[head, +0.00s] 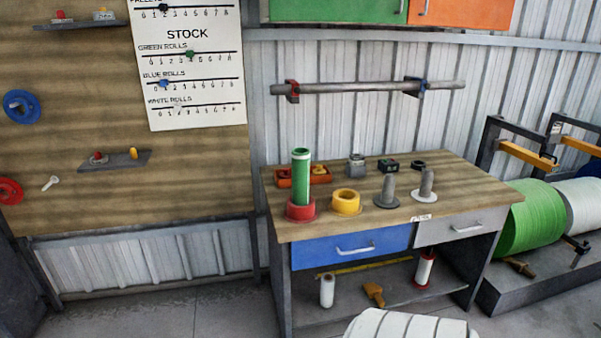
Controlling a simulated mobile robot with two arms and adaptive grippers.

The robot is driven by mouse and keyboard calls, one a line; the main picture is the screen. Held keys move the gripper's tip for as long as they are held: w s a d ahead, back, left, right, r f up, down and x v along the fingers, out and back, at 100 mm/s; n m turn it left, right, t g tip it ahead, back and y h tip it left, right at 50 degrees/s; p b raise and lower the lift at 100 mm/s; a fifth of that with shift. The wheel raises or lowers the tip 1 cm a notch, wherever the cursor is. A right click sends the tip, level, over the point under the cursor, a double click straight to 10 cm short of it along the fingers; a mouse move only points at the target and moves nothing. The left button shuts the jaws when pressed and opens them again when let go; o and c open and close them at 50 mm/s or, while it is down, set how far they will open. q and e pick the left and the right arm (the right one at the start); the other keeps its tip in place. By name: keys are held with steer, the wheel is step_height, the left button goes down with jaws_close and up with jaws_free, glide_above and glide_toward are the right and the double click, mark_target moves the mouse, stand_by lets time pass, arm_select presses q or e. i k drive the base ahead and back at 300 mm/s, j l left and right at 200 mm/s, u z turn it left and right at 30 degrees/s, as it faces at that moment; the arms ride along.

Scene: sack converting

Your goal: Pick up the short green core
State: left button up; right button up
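One green core (301,172), a tube with a pale rim, stands upright in a red ring-shaped holder (301,209) at the left front of the wooden-topped workbench (340,226). No other green core shows, so I cannot compare its length. Its lower end is hidden inside the red holder. Neither of my grippers is in the head view.
A yellow ring (346,202) and two grey spindles (387,192) (426,186) stand right of the core. An orange tray (318,175) is behind it. A large green roll (530,215) is at right. A white ribbed object (410,325) is at the bottom edge.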

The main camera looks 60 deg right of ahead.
mark_target(300, 155)
steer(key=k+l+z, duration=0.2)
steer(key=l+z, duration=0.25)
steer(key=k+l+z, duration=0.15)
steer(key=z, duration=0.3)
steer(key=k+l+z, duration=0.1)
steer(key=l, duration=0.6)
steer(key=k+l, duration=0.1)
steer(key=l, duration=0.65)
steer(key=k+l+z, duration=0.15)
steer(key=l, duration=0.55)
